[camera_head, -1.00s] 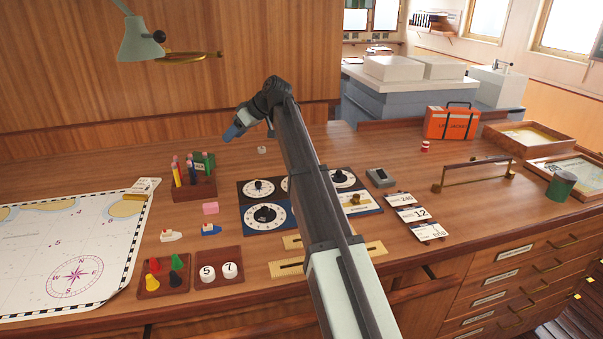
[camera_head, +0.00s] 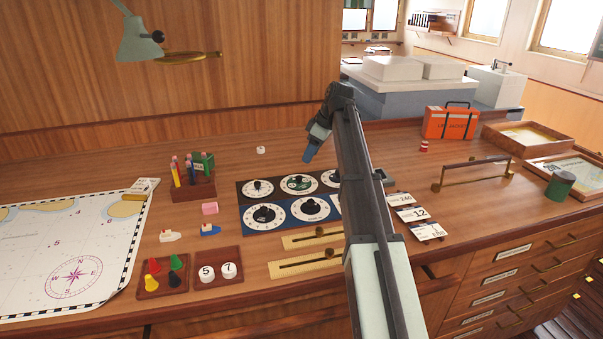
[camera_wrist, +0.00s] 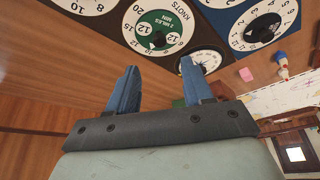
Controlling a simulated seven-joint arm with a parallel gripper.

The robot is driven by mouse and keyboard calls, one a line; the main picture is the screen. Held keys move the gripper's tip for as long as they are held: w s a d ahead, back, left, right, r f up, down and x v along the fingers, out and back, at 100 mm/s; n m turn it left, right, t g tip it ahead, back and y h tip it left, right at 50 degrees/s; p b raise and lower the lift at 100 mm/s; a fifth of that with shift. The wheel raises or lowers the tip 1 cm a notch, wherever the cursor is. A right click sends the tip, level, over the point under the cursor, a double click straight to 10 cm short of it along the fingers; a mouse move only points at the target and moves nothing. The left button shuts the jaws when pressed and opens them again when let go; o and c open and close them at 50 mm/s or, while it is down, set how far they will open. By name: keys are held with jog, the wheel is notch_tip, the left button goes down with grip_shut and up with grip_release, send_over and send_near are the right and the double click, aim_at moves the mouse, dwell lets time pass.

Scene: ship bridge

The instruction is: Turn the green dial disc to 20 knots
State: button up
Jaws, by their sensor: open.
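The green dial disc (camera_head: 298,183) sits inside a white number ring on the dark upper panel, in the middle of the top row of dials. In the wrist view the disc (camera_wrist: 155,33) is larger, near the top, with a white ring marked KNOTS and numbers such as 20, 15 and 10 around it. My gripper (camera_head: 308,158) hangs behind and above the panel, just past the disc. In the wrist view its blue fingers (camera_wrist: 157,68) are apart with nothing between them, pointing toward the disc without visibly touching it. The disc's exact setting is hard to read.
Black-knobbed dials (camera_head: 264,216) surround the disc on the dark and blue panels. My arm hides the panel's right side. Brass slider plates (camera_head: 305,262) lie in front. A pencil holder (camera_head: 193,187) stands left, number cards (camera_head: 413,213) right. The wood behind the panel is mostly clear.

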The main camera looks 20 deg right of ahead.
aim_at(299, 177)
jog(key=x, duration=0.9)
jog(key=shift+f, duration=0.1)
grip_shut()
